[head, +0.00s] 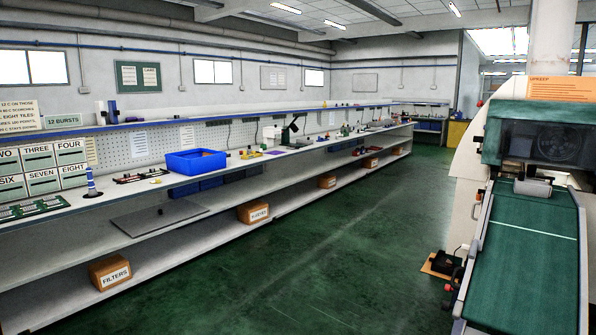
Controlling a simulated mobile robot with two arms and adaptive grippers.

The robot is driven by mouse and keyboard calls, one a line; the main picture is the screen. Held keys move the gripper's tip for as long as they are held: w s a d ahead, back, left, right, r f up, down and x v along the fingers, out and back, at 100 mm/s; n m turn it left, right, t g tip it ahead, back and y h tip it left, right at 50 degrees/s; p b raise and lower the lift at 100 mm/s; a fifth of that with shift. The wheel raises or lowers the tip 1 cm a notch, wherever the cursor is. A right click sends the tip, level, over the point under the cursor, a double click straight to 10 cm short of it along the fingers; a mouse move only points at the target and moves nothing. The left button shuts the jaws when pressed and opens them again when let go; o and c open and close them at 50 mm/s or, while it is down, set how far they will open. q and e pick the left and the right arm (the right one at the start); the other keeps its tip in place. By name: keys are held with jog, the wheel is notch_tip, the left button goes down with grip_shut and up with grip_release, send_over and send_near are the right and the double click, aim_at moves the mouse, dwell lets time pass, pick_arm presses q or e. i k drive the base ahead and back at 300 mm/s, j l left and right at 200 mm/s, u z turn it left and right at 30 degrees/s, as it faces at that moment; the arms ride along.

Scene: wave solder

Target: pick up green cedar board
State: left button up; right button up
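A green board (62,203) with pale parts on it lies on the near left end of the long workbench (230,175), partly cut off by the left picture edge. I cannot tell from here whether it is the green cedar board. Smaller dark and red board-like pieces (140,177) lie further along the bench, left of a blue bin. Neither of my grippers is in view.
The blue bin (196,162) and a small blue-and-white stand (92,184) are on the bench. Cardboard boxes (110,272) sit on the lower shelf. A machine with a green conveyor (525,255) stands at right. The green floor (330,250) between is clear.

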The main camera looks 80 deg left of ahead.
aim_at(151, 170)
jog(key=u, duration=3.65)
jog(key=i+z, duration=0.4)
jog(key=i, duration=0.5)
jog(key=i+l, duration=0.1)
jog(key=i, duration=2.85)
